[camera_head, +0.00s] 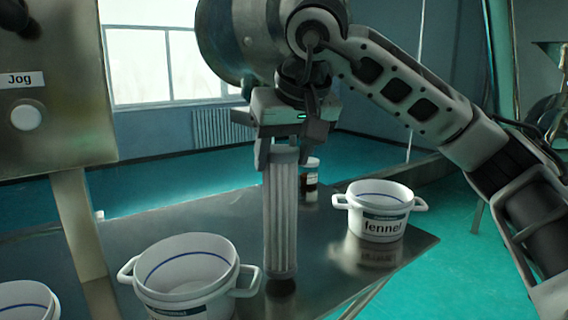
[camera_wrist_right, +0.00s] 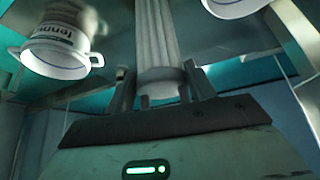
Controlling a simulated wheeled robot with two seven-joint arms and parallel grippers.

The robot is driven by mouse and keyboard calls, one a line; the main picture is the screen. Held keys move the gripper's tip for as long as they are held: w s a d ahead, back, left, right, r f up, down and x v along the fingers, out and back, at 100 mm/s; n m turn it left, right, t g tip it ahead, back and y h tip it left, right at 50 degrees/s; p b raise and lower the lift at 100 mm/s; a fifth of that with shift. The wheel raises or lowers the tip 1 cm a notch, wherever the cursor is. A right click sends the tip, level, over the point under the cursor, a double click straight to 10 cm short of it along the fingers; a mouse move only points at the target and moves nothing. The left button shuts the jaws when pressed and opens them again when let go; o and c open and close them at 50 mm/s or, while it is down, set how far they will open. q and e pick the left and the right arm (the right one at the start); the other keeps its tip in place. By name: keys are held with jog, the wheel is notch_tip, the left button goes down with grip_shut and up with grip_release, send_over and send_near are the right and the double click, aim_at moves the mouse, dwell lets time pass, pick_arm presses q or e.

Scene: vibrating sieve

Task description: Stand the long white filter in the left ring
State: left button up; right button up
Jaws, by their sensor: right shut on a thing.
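The long white filter (camera_head: 281,220) is a ribbed cylinder that hangs upright above the metal table. My right gripper (camera_head: 283,152) is shut on its top end. In the right wrist view the filter (camera_wrist_right: 157,40) sits between the two fingers of my right gripper (camera_wrist_right: 157,88). A dark round patch (camera_head: 281,288) lies right under the filter's lower end. I cannot tell whether it is a ring or a shadow, nor whether the filter touches it. I cannot make out the left ring. My left gripper is not in view.
A white pot (camera_head: 190,276) stands left of the filter, and a pot labelled fennel (camera_head: 378,212) stands to the right. Another pot (camera_head: 27,300) shows at the lower left. A panel marked Jog (camera_head: 60,120) rises on the left.

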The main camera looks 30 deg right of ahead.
jog(key=shift+f, duration=0.9)
jog(key=o, duration=1.4)
jog(key=shift+f, duration=0.1)
jog(key=shift+c, duration=0.2)
